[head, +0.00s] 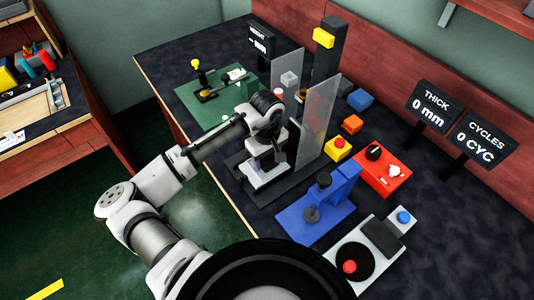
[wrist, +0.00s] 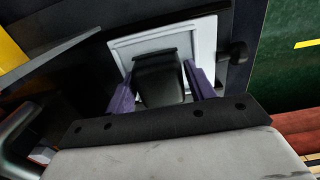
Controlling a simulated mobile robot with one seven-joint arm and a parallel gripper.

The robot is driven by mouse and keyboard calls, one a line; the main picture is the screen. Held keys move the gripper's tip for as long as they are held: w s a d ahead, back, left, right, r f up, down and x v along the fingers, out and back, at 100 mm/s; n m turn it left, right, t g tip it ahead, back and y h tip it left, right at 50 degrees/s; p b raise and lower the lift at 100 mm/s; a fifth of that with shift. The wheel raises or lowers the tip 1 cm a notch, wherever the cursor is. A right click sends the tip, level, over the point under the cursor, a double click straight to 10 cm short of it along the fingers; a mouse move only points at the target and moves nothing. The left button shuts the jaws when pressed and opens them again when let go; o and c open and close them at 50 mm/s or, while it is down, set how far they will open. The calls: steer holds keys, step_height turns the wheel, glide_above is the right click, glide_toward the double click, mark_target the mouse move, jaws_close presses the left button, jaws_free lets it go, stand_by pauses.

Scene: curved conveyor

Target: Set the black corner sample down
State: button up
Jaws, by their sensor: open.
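My gripper (head: 262,160) is low over a pale square plate (wrist: 205,40) on a dark base, with its purple fingers apart. In the wrist view my gripper (wrist: 159,78) has one finger on each side of a black block-like piece (wrist: 161,87), which looks like the black corner sample. The piece appears over the plate. Whether it touches the plate or a finger I cannot tell. In the head view my own arm and gripper hide it.
Clear upright panels (head: 317,118) stand close beside my gripper. A blue fixture (head: 340,188), a red control box (head: 381,172) and a yellow button box (head: 338,148) are to the right. A green board (head: 213,98) lies behind. A dark knob (wrist: 238,53) is beside the plate.

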step_height(320, 180, up, 12)
steer(key=b, duration=0.2)
steer(key=shift+r, duration=0.15)
